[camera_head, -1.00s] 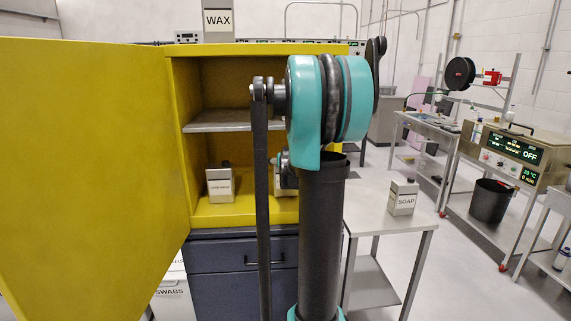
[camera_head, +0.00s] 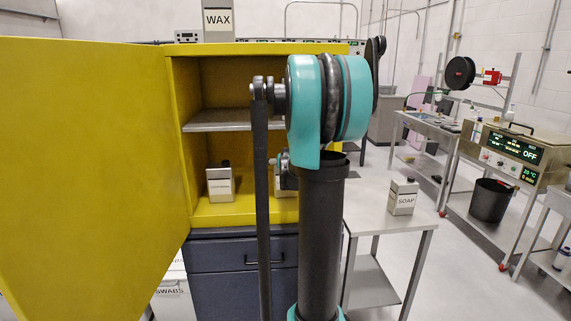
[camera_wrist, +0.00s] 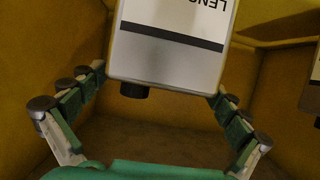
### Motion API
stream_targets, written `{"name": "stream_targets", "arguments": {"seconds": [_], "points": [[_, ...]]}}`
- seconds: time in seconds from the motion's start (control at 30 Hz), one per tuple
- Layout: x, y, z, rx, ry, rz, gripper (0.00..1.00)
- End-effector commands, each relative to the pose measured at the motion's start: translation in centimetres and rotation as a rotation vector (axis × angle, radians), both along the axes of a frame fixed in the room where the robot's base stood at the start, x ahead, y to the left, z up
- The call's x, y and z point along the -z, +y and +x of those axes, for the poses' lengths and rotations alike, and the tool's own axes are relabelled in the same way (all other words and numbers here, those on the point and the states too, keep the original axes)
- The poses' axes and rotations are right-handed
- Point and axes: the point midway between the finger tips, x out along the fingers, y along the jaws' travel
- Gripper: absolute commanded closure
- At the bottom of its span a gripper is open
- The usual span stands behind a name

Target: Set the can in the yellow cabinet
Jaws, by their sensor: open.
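The yellow cabinet (camera_head: 180,140) stands open, with its door swung out to the left. A white can with a dark cap and a label starting "LENS" (camera_wrist: 165,60) appears upside down in the wrist view. It sits between the spread fingers of my gripper (camera_wrist: 158,85), which is open. In the head view a can (camera_head: 280,186) on the cabinet floor is mostly hidden behind my arm. Another white can (camera_head: 220,185) stands upright to its left on the cabinet floor. A can edge (camera_wrist: 312,88) also shows at the right of the wrist view.
A grey shelf (camera_head: 218,120) spans the cabinet above the cans. A WAX can (camera_head: 218,20) stands on top of the cabinet. A SOAP can (camera_head: 403,197) stands on the grey table (camera_head: 372,215) at the right. Dark drawers (camera_head: 230,255) are below the cabinet.

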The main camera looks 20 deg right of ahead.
Motion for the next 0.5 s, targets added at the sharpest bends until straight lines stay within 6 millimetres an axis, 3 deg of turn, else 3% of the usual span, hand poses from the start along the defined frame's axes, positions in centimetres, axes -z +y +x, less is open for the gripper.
{"name": "stream_targets", "arguments": {"seconds": [0.5], "points": [[-2.7, 1.8, -6.4, 0.0, 0.0, -0.001, 0.0]]}}
